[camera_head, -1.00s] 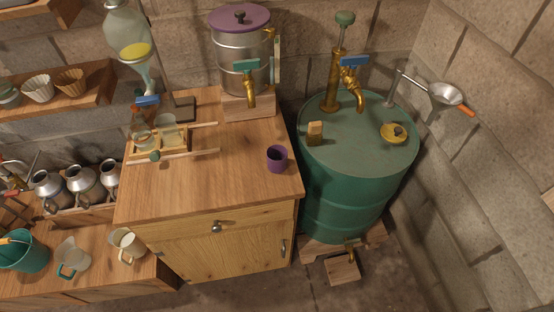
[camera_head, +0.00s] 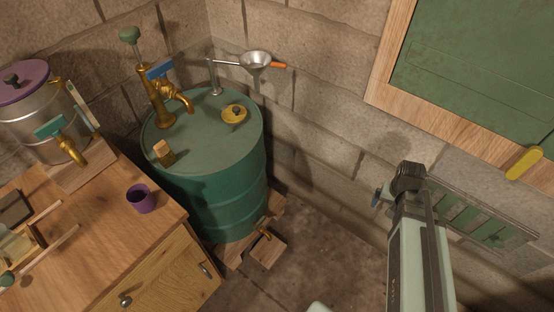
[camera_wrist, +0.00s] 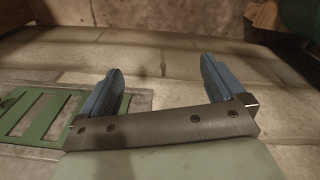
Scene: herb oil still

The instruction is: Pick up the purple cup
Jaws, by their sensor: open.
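The purple cup (camera_head: 141,199) stands upright on the wooden cabinet top (camera_head: 95,255), near its right corner, in the head view. Its mouth is open and it looks empty. My gripper shows in the wrist view (camera_wrist: 160,85) with two blue fingers spread wide and nothing between them. In the head view my arm is at the right, in front of the block wall, far to the right of the cup. The gripper's fingers are mostly hidden there. The cup is not in the wrist view.
A green drum (camera_head: 215,185) with a brass pump (camera_head: 155,100) stands between the cabinet and my arm. A metal canister (camera_head: 38,115) with a brass tap stands behind the cup. A green slotted panel (camera_head: 485,220) is behind my arm.

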